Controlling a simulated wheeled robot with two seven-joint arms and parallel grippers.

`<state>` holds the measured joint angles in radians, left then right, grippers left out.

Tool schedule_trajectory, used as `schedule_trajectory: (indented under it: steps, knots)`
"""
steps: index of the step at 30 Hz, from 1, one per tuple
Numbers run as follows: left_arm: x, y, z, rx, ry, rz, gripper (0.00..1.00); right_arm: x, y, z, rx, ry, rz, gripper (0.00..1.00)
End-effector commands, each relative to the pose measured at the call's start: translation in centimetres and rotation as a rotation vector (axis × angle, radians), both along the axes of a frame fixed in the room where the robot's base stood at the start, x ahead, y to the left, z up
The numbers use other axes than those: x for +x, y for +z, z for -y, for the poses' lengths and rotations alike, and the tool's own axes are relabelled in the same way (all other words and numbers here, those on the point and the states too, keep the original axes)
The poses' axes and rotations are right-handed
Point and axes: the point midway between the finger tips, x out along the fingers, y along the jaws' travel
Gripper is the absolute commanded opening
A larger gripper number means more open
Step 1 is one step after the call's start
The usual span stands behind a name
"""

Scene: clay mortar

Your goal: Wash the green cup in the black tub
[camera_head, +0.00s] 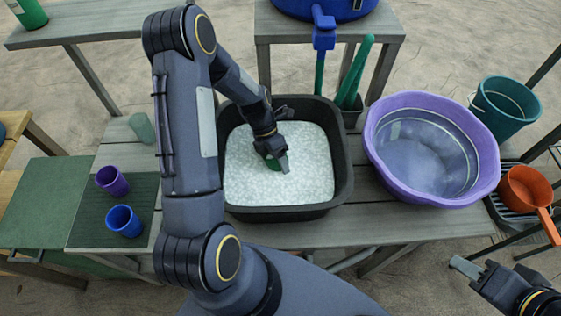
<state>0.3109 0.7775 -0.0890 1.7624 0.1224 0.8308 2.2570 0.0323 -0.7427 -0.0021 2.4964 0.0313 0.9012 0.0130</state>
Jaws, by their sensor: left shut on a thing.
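The black tub (342,185) stands on the grey slatted table and is filled with white foam (300,185). My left gripper (279,162) reaches down into the tub. It is shut on the green cup (271,163), of which only a small green part shows at the foam, mostly hidden by the gripper. How deep the cup sits is hidden. My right gripper (490,270) is at the lower right, away from the tub, with its fingers apart and empty.
A purple basin (376,160) of clear water stands right of the tub. A purple cup (112,181) and a blue cup (123,221) stand on a dark mat (88,232) at left. A grey-green cup (142,128) is behind them. A teal bucket (505,105) and orange pot (525,190) are at right.

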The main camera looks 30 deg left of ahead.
Motion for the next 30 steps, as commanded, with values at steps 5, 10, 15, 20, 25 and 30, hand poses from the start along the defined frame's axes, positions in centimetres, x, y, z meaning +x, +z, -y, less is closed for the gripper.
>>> schedule_trajectory:
  steps: [5,10,15,20,25,30]
  knots:
    - [-0.7,0.1,-1.1,0.0,0.001,0.0,0.39,0.0,0.2,0.0,0.0,0.0,0.0,0.36]
    - [-0.5,0.0,-0.7,-0.001,-0.001,0.0,0.39,0.0,0.2,0.0,0.0,0.0,0.0,0.36]
    - [0.2,0.0,0.5,-0.001,-0.001,-0.001,0.39,0.0,0.3,0.0,0.0,0.0,0.0,0.36]
    - [0.6,0.0,1.1,0.0,-0.001,0.0,0.39,0.0,0.4,0.0,0.0,0.0,0.0,0.36]
    - [0.3,0.0,0.6,0.0,0.002,-0.001,0.39,0.0,0.4,0.0,0.0,0.0,0.0,0.36]
    - [-0.4,0.0,-0.6,0.001,0.004,-0.002,0.39,0.0,0.6,0.0,0.0,0.0,0.0,0.36]
